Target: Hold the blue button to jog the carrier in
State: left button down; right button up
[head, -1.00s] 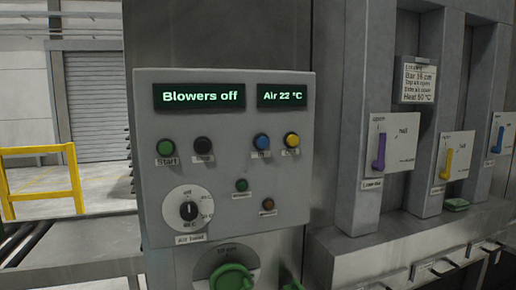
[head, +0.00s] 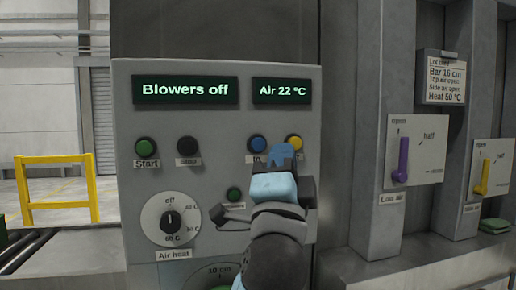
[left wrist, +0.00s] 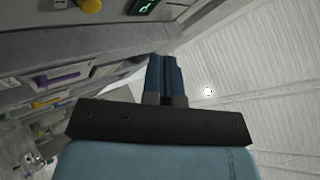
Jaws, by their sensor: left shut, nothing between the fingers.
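The blue button (head: 256,143) is on the upper right of the grey control panel (head: 205,115), left of a yellow button (head: 294,142). A small label, partly covered, sits under the blue button. My left gripper (head: 284,160) is shut and empty in front of the panel. Its blue fingertips show just right of and below the blue button, overlapping the lower part of the yellow one. I cannot tell whether they touch the panel. In the left wrist view the shut fingers (left wrist: 166,75) point up past a yellow button (left wrist: 90,5); the blue button is not visible there.
Purple (head: 403,160) and yellow (head: 483,177) levers stand to the right.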

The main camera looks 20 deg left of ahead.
aim_at(258, 145)
pick_arm(q)
jog(key=shift+s, duration=0.1)
jog(key=shift+w+a, duration=0.85)
jog(key=shift+w, duration=0.4)
jog(key=shift+w+a, duration=0.8)
jog(key=shift+w, duration=0.45)
jog(key=shift+w+a, duration=0.85)
jog(key=shift+w, duration=0.4)
jog(key=shift+w, duration=0.1)
jog(key=shift+w+a, duration=0.25)
